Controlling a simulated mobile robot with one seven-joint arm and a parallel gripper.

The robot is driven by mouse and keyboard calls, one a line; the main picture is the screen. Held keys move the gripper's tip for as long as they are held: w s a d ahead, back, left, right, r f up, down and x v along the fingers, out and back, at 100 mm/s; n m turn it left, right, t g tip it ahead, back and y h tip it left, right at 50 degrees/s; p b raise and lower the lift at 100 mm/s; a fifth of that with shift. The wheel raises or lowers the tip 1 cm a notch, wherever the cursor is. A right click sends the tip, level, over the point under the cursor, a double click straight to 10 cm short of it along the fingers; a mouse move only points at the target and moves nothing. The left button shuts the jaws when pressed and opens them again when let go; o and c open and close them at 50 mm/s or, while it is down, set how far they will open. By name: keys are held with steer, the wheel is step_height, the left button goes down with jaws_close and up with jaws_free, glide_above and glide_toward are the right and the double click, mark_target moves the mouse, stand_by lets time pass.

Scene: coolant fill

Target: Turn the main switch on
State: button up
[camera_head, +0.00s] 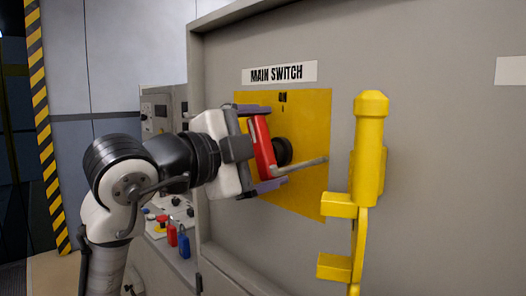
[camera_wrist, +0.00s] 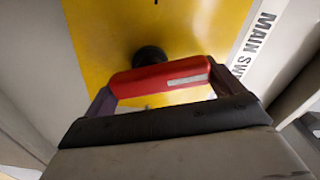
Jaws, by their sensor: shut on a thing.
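The main switch has a red handle (camera_head: 263,147) in front of a yellow plate (camera_head: 310,128), under a label reading "MAIN SWITCH" (camera_head: 279,73). The mark at the top of the plate (camera_head: 283,97) is small and seems to read "ON". My gripper (camera_head: 262,148) is at the switch, with one finger above the red handle and one below it, shut on it. In the wrist view the red handle (camera_wrist: 160,77) lies between the two fingers, in front of a black round hub (camera_wrist: 149,56). The handle stands close to upright, slightly tilted, in the head view.
A yellow cabinet handle (camera_head: 369,150) juts out right of the plate. A grey metal rod (camera_head: 300,167) sticks out near the switch. A control panel (camera_head: 160,215) with a red button, red and blue padlocks stands behind my arm at left. A striped post (camera_head: 40,110) is far left.

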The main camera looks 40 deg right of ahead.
steer(key=shift+s+f+m+b, duration=0.1)
steer(key=shift+s+m+b, duration=0.1)
steer(key=shift+m, duration=0.75)
steer(key=shift+s+m+b, duration=0.1)
steer(key=shift+m+b, duration=0.05)
steer(key=shift+m, duration=0.8)
steer(key=o, duration=0.7)
steer(key=shift+c, duration=0.2)
steer(key=s+a+b, duration=0.2)
steer(key=a+b, duration=0.1)
steer(key=a, duration=1)
steer(key=shift+a, duration=0.35)
